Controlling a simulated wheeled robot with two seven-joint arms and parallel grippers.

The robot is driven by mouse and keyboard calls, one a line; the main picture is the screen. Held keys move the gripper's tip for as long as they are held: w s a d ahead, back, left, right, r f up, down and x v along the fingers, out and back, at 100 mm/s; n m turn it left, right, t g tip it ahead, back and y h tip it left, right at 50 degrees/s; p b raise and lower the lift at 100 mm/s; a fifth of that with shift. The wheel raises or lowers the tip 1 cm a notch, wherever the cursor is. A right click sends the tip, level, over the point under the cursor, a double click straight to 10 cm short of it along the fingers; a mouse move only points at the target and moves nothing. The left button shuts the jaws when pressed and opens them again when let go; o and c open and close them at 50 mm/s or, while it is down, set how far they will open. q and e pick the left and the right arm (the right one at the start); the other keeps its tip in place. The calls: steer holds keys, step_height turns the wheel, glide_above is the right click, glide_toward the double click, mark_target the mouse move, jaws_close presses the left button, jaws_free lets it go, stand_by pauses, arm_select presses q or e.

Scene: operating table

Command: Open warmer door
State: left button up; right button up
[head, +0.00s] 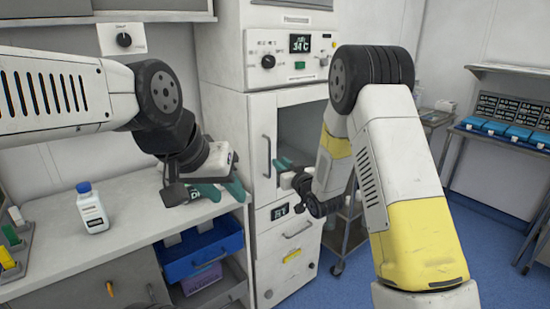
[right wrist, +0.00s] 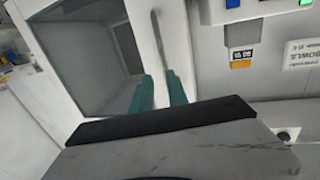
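The warmer is a tall white cabinet with a display reading about 34 °C. Its glass-windowed door (head: 301,128) looks shut, with a vertical metal handle (head: 267,156) on its left side. My right gripper (head: 281,164), with teal fingers, is in front of the door close to the handle. In the right wrist view the fingers are apart and the handle (right wrist: 158,38) runs down toward the gap between them; I cannot tell whether they touch it. My left gripper (head: 222,189) hangs over the counter's right end, teal fingers apart, empty.
A white bottle with a blue cap (head: 92,208) stands on the counter (head: 140,215). A blue bin (head: 202,251) sits under the counter, left of the warmer. A lower drawer (head: 297,238) is below the door. A cart (head: 345,235) stands right of the warmer.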

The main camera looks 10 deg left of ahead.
mark_target(270, 157)
steer(key=shift+y, duration=0.3)
steer(key=x, duration=0.8)
steer(key=shift+s+a+f, duration=0.15)
steer(key=shift+a+f, duration=0.1)
steer(key=shift+a, duration=0.1)
jaws_close()
stand_by(0.8)
